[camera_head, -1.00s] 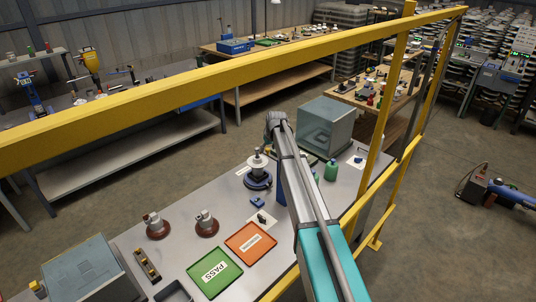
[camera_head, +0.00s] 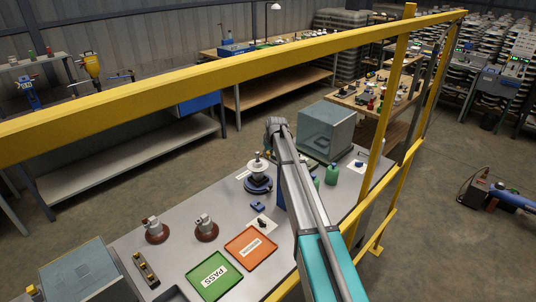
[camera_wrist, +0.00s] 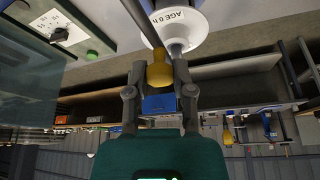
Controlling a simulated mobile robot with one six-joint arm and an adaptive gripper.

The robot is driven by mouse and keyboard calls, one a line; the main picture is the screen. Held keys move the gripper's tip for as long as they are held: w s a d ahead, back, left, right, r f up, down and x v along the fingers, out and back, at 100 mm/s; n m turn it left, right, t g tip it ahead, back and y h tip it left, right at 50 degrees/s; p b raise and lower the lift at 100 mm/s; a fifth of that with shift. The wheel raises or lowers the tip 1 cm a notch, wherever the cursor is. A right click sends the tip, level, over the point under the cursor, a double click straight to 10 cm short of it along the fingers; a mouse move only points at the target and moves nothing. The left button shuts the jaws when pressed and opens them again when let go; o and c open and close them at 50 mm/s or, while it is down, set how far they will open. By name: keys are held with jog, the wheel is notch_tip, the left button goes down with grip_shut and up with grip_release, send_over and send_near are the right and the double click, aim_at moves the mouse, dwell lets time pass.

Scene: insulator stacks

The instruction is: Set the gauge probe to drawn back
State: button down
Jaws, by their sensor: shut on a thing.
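In the wrist view my gripper (camera_wrist: 159,75) is shut on a yellow knob (camera_wrist: 158,68), which looks like the gauge probe's handle. A dark rod (camera_wrist: 140,22) runs from the knob toward the top edge. A white disc (camera_wrist: 195,25) marked "AGE 0 h" is close beside the knob. I cannot tell how far the probe is drawn. In the head view a white insulator (camera_head: 256,164) stands on a round dark blue base (camera_head: 258,184) left of my arm. A blue upright strip (camera_head: 281,194) shows beside my arm. My fingers and the knob are hidden there.
On the bench are a green PASS tray (camera_head: 220,265), an orange tray (camera_head: 255,235), two small fixtures on brown bases (camera_head: 156,235) (camera_head: 206,231), and a small blue block (camera_head: 257,206). A glass-sided box (camera_head: 325,130) stands behind my arm. A yellow rail (camera_head: 230,62) crosses the view.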

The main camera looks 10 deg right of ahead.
jog(key=shift+s, duration=0.15)
jog(key=shift+s+d, duration=0.75)
jog(key=shift+s, duration=0.25)
jog(key=shift+s+d, duration=0.7)
jog(key=shift+s, duration=0.25)
jog(key=shift+c, duration=2.3)
grip_release()
jog(key=shift+d, duration=0.1)
jog(key=shift+w, duration=0.1)
